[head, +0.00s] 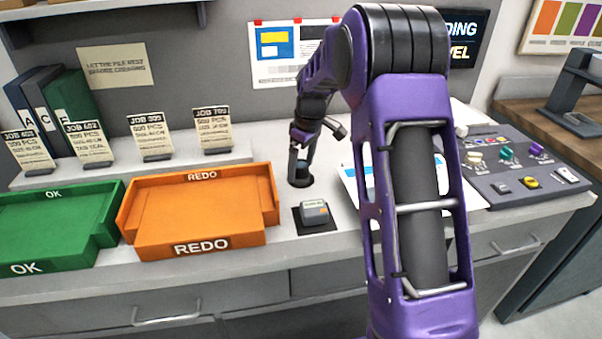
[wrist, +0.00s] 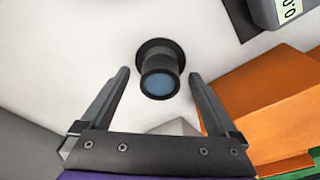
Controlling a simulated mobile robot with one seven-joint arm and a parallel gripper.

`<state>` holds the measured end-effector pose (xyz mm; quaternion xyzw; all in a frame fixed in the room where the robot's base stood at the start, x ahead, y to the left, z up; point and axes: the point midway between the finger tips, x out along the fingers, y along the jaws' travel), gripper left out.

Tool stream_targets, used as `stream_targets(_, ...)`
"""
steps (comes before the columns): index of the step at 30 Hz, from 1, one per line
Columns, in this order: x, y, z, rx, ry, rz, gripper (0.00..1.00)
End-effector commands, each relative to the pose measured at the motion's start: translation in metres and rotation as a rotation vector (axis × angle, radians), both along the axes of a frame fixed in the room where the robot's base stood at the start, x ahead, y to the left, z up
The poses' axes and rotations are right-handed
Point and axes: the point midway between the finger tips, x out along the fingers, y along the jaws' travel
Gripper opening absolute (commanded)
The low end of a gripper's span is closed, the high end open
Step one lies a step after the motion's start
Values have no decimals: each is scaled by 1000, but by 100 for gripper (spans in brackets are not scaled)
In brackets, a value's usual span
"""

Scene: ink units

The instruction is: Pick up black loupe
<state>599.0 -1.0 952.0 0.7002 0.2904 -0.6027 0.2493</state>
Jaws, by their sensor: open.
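The black loupe (wrist: 160,78) stands on the white counter in the wrist view, a short dark cylinder with a wider base and a bluish lens facing the camera. In the head view the loupe (head: 301,177) is partly covered by my gripper. My gripper (wrist: 159,80) is open, with one finger on each side of the loupe and a gap on both sides. In the head view my gripper (head: 299,170) points down at the loupe from above. How far the fingertips are above the counter is hard to tell.
An orange REDO tray (head: 198,247) lies left of the loupe, and a green OK tray (head: 50,267) further left. A small grey device (head: 314,212) sits on a dark pad just in front. A panel with coloured knobs (head: 520,170) is at the right. Job cards (head: 150,137) stand behind.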

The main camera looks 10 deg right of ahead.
Motion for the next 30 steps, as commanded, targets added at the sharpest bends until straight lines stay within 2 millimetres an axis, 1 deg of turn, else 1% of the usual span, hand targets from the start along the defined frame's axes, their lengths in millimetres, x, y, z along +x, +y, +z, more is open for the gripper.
stream_targets(2, 0, 1, -5, 0, 0, 0, 95)
stream_targets(7, 1, 1, -5, 0, 0, 0, 95)
stream_targets(8, 1, 1, -5, 0, 0, 0, 92)
stream_targets(9, 1, 1, -5, -1, -1, 0, 84)
stream_targets(11, 1, 1, -5, -1, -1, 0, 74)
stream_targets(12, 1, 1, -5, -1, -1, 0, 66)
stream_targets(14, 1, 1, -5, -1, -1, 0, 56)
stream_targets(15, 1, 1, -5, -1, -1, 0, 48)
stream_targets(17, 1, 1, -5, -1, -1, 0, 38)
stream_targets(18, 1, 1, -5, -1, -1, 0, 30)
stream_targets(22, 1, 1, -5, -1, -1, 0, 7)
stream_targets(23, 1, 1, -5, 0, -1, 0, 4)
stream_targets(30, 1, 1, -2, -1, -2, 0, 4)
